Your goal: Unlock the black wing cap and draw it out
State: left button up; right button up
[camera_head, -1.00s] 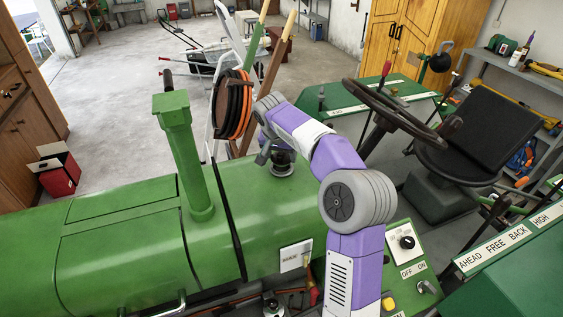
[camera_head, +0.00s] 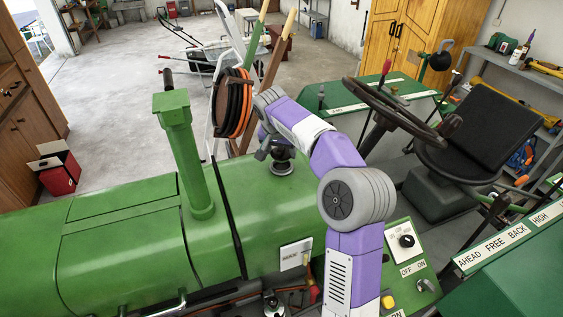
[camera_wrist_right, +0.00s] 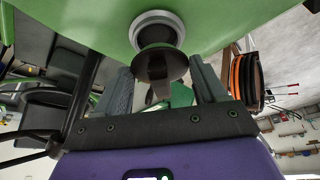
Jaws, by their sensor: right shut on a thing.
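The black wing cap (camera_wrist_right: 163,66) is a dark round disc with a narrow wing pointing toward my right wrist camera. My right gripper (camera_wrist_right: 160,88) is shut on the wing, with one grey finger on each side. In the head view the gripper (camera_head: 272,150) is beside the cap (camera_head: 284,153), above the dark neck (camera_head: 281,168), and is partly hidden by my wrist. My left gripper is not in view.
A green exhaust stack (camera_head: 187,155) stands on the hood (camera_head: 120,240), left of the neck. Orange and black coiled hoses (camera_head: 235,103) hang on a ladder close behind my gripper. The steering wheel (camera_head: 398,112) is to the right. The air above the hood's front is clear.

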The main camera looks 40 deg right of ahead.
jog(key=shift+r, duration=1.95)
